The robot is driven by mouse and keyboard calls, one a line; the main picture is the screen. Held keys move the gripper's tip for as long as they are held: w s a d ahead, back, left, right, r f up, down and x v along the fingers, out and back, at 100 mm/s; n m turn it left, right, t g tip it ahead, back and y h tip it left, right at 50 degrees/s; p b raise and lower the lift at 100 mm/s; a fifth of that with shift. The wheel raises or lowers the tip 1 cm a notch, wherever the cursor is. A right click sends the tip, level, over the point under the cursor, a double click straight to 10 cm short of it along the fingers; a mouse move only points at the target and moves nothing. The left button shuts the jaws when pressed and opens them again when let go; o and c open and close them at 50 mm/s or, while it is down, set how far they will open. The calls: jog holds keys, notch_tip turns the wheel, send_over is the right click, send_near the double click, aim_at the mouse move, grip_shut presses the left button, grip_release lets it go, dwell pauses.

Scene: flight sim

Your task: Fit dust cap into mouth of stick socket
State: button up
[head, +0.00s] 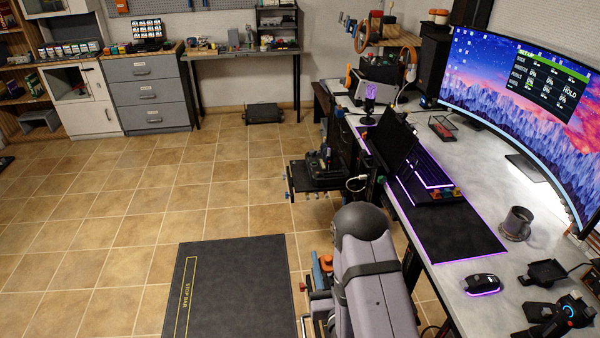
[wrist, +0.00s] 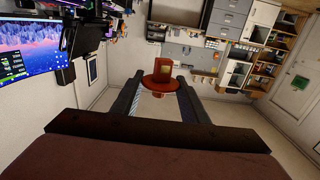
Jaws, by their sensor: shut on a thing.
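In the wrist view my gripper (wrist: 161,90) reaches away from the camera with its two dark fingers on either side of a red-orange cap (wrist: 158,79). The cap has a round flange and a blocky knob with a paler face. It looks like the dust cap, and my gripper is shut on it, held up in the air with nothing touching it from below. My gripper cannot be made out in the head view. I cannot pick out the stick socket for sure; a dark stick-like unit (head: 325,163) sits on a side mount left of the desk in the head view.
The tiled floor at left is mostly clear.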

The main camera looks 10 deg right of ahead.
jog(key=w+d+f+h+b, duration=0.15)
jog(key=w+f+b, duration=0.35)
jog(key=f+b, duration=1)
jog(key=w+d+r+m+g+h+b, duration=0.2)
jog(key=w+d+m+g+h+b, duration=0.15)
jog(key=d+m+h, duration=0.35)
jog(key=w+d+r+m+g+h+b, duration=0.2)
jog(key=w+d+h+b, duration=0.25)
jog(key=d, duration=0.35)
jog(key=s+d+f+m+g+h, duration=0.1)
jog(key=d+f+m+g, duration=0.1)
jog(key=s+d+f+m+g+h, duration=0.1)
jog(key=d+f+m+g+h, duration=0.1)
jog(key=d+g, duration=0.1)
jog(key=s+d+f+m+g+h, duration=0.1)
jog(key=d+f+m+g, duration=0.1)
jog(key=g, duration=0.1)
jog(key=shift+s+d+b, duration=0.2)
jog(key=shift+d+b, duration=0.15)
jog(key=shift+w+f, duration=0.1)
jog(key=shift+w, duration=0.05)
jog(key=shift+a, duration=0.1)
